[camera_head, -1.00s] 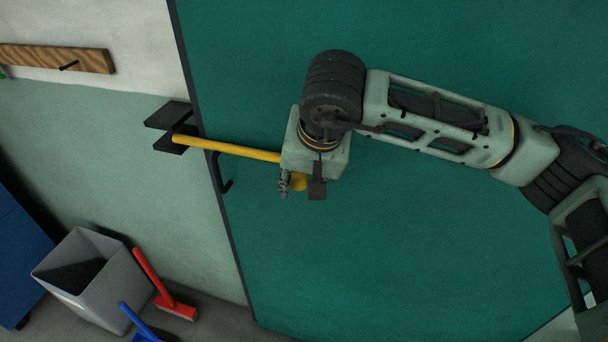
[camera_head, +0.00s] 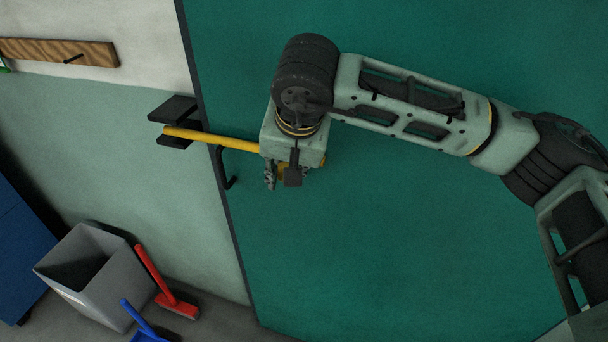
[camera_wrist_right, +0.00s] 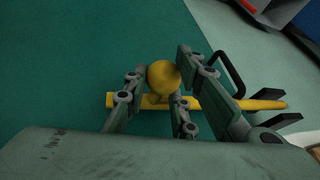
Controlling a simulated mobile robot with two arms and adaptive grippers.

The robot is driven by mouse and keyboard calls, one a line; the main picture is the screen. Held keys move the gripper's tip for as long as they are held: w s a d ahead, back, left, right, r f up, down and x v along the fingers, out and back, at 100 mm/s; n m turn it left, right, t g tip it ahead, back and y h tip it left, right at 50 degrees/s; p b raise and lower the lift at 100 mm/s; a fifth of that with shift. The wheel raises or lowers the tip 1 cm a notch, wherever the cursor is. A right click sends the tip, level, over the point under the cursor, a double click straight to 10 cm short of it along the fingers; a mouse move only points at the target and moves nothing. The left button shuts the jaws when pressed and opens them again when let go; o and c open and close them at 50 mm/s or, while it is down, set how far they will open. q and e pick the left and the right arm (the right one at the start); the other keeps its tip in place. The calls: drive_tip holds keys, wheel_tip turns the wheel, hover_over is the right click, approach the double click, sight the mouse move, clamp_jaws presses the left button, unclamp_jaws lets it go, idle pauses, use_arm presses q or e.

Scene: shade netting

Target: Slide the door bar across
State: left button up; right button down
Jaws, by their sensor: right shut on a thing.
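The yellow door bar (camera_head: 228,143) lies nearly level across the edge of the green door (camera_head: 420,230). Its left end passes between the two black plates of the bracket (camera_head: 174,109) on the wall and sticks out a little beyond them. My right gripper (camera_head: 283,180) is at the bar's knob and hides its right part in the head view. In the right wrist view, the gripper (camera_wrist_right: 160,85) has its fingers on both sides of the round yellow knob (camera_wrist_right: 163,76), shut on it. The bar (camera_wrist_right: 245,104) runs behind the fingers. My left gripper is out of view.
A black door handle (camera_head: 226,172) sits just below the bar near the door edge. A wooden rail (camera_head: 60,52) is on the wall. A grey bin (camera_head: 95,280), a red brush (camera_head: 176,304) and a blue dustpan (camera_head: 147,335) stand low at the left.

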drive_tip(key=shift+w+a+r, duration=0.1)
drive_tip(key=shift+a, duration=0.05)
drive_tip(key=c, duration=1.6)
unclamp_jaws()
drive_tip(key=v, duration=1.2)
